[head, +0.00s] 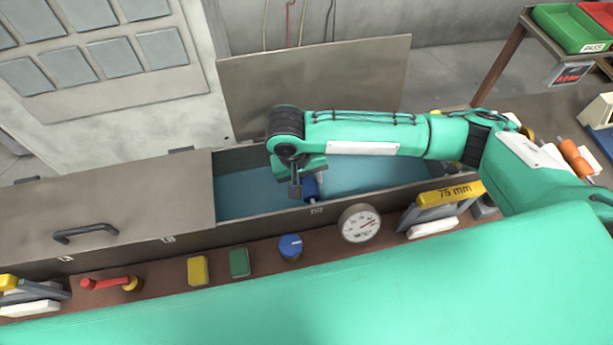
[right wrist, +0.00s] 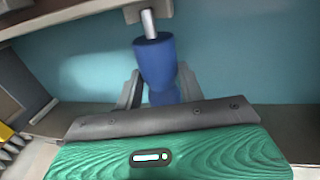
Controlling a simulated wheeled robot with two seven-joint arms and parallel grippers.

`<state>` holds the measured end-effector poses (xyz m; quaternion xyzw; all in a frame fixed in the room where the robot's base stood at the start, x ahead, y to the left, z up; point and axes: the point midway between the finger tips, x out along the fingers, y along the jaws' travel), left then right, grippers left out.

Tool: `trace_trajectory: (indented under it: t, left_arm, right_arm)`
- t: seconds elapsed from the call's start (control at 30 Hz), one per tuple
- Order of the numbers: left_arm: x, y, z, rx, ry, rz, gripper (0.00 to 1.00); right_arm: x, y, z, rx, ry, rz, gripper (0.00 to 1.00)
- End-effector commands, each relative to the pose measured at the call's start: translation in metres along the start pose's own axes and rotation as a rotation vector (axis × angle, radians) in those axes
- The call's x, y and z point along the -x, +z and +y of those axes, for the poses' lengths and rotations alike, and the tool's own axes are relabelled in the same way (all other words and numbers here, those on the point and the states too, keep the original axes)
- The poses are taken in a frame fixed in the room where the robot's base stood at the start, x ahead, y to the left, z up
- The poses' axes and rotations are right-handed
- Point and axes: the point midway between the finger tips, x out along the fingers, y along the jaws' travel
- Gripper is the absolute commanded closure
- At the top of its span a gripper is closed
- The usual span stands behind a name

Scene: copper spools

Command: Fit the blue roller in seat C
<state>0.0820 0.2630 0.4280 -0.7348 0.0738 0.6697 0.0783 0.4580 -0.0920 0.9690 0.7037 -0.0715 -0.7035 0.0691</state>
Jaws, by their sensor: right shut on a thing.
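The blue roller (head: 311,187) is in the open part of the long trough (head: 262,217), near its front wall. My right gripper (head: 297,190) reaches down into the trough and is shut on the roller. In the right wrist view the roller (right wrist: 154,62) stands between the two grey fingers, with a bare metal shaft end (right wrist: 149,23) sticking out. That shaft end meets or overlaps a grey bracket (right wrist: 132,13) on the trough wall; I cannot tell whether it sits in it. The other shaft end is hidden. No seat letter is readable. My left gripper is not in view.
A closed lid (head: 110,205) with a dark handle covers the trough's left part. A raised panel (head: 315,75) stands behind the opening.

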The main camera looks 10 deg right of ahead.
Motion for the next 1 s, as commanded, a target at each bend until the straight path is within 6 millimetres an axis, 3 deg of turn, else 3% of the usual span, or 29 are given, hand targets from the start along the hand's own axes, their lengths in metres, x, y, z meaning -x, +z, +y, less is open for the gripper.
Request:
trace_trajectory:
  t: [0.5, 0.53, 0.63, 1.0]
  left_arm:
    - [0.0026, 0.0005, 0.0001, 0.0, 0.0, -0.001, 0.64]
    - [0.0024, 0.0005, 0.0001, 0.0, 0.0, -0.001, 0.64]
    - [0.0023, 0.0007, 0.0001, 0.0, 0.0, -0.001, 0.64]
    - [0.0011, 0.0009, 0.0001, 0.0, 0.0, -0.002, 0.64]
  right_arm:
    - [-0.0043, 0.0, -0.0012, 0.0, -0.001, 0.0, 0.91]
    - [-0.0045, -0.0001, -0.0012, 0.0, -0.001, 0.0, 0.57]
    - [-0.0045, -0.0001, -0.0012, 0.0, -0.001, 0.0, 0.37]
    - [-0.0014, -0.0001, -0.0014, 0.0, -0.001, 0.0, 0.35]
